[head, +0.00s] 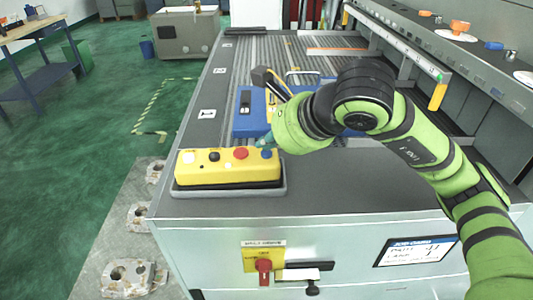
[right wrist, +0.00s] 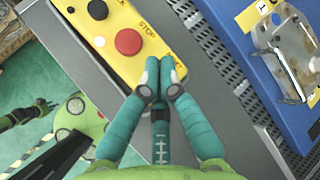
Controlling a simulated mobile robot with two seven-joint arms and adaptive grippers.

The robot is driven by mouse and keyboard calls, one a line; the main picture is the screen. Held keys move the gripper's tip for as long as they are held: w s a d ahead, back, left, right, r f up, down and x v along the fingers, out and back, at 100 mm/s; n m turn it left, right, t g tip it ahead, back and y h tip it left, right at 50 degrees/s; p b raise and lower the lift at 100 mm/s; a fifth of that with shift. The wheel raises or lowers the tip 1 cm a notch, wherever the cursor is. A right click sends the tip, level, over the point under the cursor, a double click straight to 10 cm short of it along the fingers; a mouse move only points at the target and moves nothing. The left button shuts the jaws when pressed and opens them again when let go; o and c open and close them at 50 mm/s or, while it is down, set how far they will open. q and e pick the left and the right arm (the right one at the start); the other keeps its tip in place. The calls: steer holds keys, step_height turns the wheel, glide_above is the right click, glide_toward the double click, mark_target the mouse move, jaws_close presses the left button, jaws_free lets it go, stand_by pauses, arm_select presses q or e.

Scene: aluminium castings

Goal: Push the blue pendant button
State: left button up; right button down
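The yellow pendant (head: 226,172) lies on the near left part of the grey machine top. In the head view it carries a white button, a black button, a red button (head: 241,153) and, at its right end, the blue button (head: 266,154). My right gripper (head: 264,141) is just behind the blue button, its teal fingertips close to it; I cannot tell whether they touch. In the right wrist view its fingers (right wrist: 160,64) are together and empty over the pendant's end, beyond the red button (right wrist: 128,42); they hide the blue button.
A blue fixture (head: 250,112) with a metal casting (right wrist: 292,62) stands on the slotted bed behind the pendant. A red switch (head: 264,271) is on the machine's front. A control rail with knobs runs along the right. Castings lie on the floor mat (head: 105,250) at left.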

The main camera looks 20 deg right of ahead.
mark_target(269, 155)
steer(key=shift+f+b, duration=0.45)
steer(key=shift+b, duration=0.1)
stand_by(0.7)
steer(key=shift+r, duration=0.15)
steer(key=shift+r+p, duration=0.4)
steer(key=shift+r, duration=0.35)
steer(key=shift+r+p, duration=1.55)
steer(key=shift+r, duration=1)
steer(key=shift+s+f, duration=0.1)
steer(key=shift+f, duration=0.05)
